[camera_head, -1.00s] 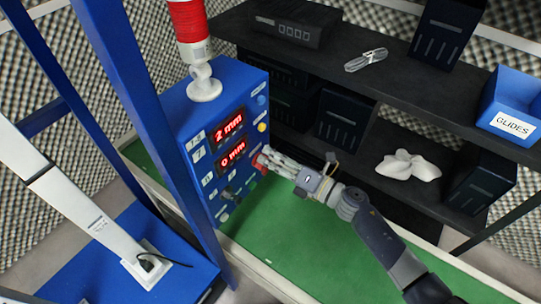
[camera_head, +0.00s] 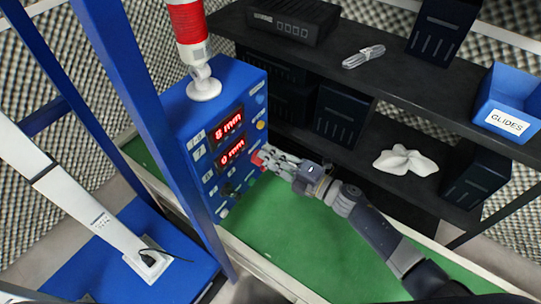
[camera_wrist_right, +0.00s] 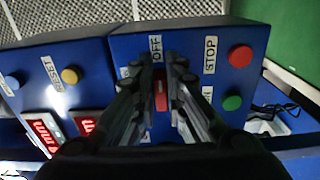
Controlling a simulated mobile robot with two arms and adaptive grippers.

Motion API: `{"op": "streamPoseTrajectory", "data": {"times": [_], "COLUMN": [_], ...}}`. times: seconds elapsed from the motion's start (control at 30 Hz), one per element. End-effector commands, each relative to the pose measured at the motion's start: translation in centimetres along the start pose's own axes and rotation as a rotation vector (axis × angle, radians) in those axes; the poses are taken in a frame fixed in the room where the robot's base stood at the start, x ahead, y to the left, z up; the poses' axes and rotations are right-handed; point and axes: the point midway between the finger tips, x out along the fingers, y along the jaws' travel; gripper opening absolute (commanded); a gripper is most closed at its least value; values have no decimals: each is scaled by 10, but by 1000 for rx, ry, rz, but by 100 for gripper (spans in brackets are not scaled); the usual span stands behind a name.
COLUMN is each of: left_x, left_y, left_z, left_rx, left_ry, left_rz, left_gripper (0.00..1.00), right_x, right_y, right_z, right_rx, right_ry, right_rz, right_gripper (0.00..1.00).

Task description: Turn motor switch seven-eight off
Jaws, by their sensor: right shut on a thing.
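The blue control box (camera_head: 178,120) carries several labels, buttons and switches and two lit red displays. In the right wrist view, a red switch (camera_wrist_right: 161,92) sits just below a label reading OFF (camera_wrist_right: 155,48). My right gripper (camera_head: 268,157) is at the right part of the panel; its fingers (camera_wrist_right: 160,100) close around the red switch from both sides. In the head view, a bit of red shows at the fingertips. The small labels on the panel are too small to read surely. My left gripper is not in view.
Beside the switch are a red button (camera_wrist_right: 240,56) marked STOP and a green button (camera_wrist_right: 232,102). A yellow button (camera_wrist_right: 69,76) is marked RESET. A red lamp (camera_head: 190,22) stands on the box. Black shelves (camera_head: 400,95) stand behind; green surface (camera_head: 300,235) is clear.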

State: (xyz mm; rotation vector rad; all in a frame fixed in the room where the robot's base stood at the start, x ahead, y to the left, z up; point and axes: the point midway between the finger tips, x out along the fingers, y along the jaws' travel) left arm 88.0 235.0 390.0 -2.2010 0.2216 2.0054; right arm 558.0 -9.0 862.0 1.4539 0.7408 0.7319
Motion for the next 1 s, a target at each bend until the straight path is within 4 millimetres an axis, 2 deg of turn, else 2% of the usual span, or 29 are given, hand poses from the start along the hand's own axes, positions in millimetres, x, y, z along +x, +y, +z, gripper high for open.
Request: {"op": "streamPoseTrajectory", "data": {"times": [0.33,0.37,0.43,0.8,0.87,1.0], "left_x": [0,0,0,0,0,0], "left_y": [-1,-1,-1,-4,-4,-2], "left_z": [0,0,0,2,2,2], "left_rx": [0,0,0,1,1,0], "left_ry": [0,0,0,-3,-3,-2], "left_rz": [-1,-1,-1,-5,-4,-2], "left_gripper": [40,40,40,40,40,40], "right_x": [0,0,0,-2,-6,-28], "right_y": [-1,-1,-1,-1,-1,-2], "right_z": [1,1,1,0,0,0], "right_rx": [5,5,5,3,3,2], "right_ry": [-2,-2,-2,-1,-1,0], "right_rz": [-1,-1,-1,-1,-2,-4], "right_gripper": [0,16,32,32,32,32]}}
